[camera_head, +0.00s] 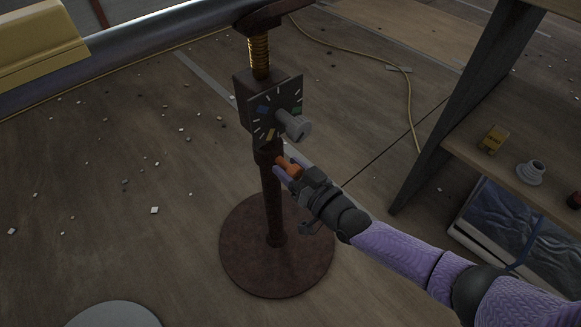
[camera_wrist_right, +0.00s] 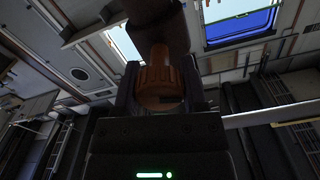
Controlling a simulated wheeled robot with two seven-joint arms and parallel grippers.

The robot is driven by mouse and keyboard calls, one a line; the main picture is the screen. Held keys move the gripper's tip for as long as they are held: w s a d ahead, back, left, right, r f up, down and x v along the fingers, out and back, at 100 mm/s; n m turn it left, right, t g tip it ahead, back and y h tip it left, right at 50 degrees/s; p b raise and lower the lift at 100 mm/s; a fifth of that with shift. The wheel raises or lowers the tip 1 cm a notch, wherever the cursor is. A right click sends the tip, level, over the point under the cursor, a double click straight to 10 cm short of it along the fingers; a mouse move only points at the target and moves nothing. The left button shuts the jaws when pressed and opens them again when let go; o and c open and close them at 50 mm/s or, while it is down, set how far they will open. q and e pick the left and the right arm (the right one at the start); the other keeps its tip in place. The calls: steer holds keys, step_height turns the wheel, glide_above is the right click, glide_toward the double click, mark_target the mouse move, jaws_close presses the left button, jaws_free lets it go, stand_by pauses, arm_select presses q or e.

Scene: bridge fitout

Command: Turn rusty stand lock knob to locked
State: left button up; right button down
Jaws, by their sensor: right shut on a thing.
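The rusty stand has a round base (camera_head: 245,262), an upright post and a threaded spring-like top section. An orange ribbed knob (camera_head: 288,166) sits low on its post, below a square dial plate (camera_head: 262,121). My right gripper (camera_head: 286,170) is shut on the orange knob, coming from the lower right. In the right wrist view the knob (camera_wrist_right: 163,80) sits between the two fingers (camera_wrist_right: 163,92), against the dark post. The knob's turned angle cannot be read. My left gripper is not in view.
A grey knob (camera_head: 293,124) sticks out of the dial plate, just above my right gripper. A wooden shelf (camera_head: 545,190) with small items stands at the right. A yellow cable (camera_head: 408,95) lies on the floor behind. Small pale debris is scattered at the left.

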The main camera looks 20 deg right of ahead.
steer(key=m, duration=0.3)
steer(key=shift+m, duration=0.3)
steer(key=m, duration=0.3)
steer(key=shift+f+m, duration=0.1)
steer(key=shift+m, duration=0.2)
steer(key=m, duration=0.3)
steer(key=shift+m, duration=2.1)
steer(key=shift+c, duration=0.7)
jaws_free()
steer(key=shift+d, duration=0.1)
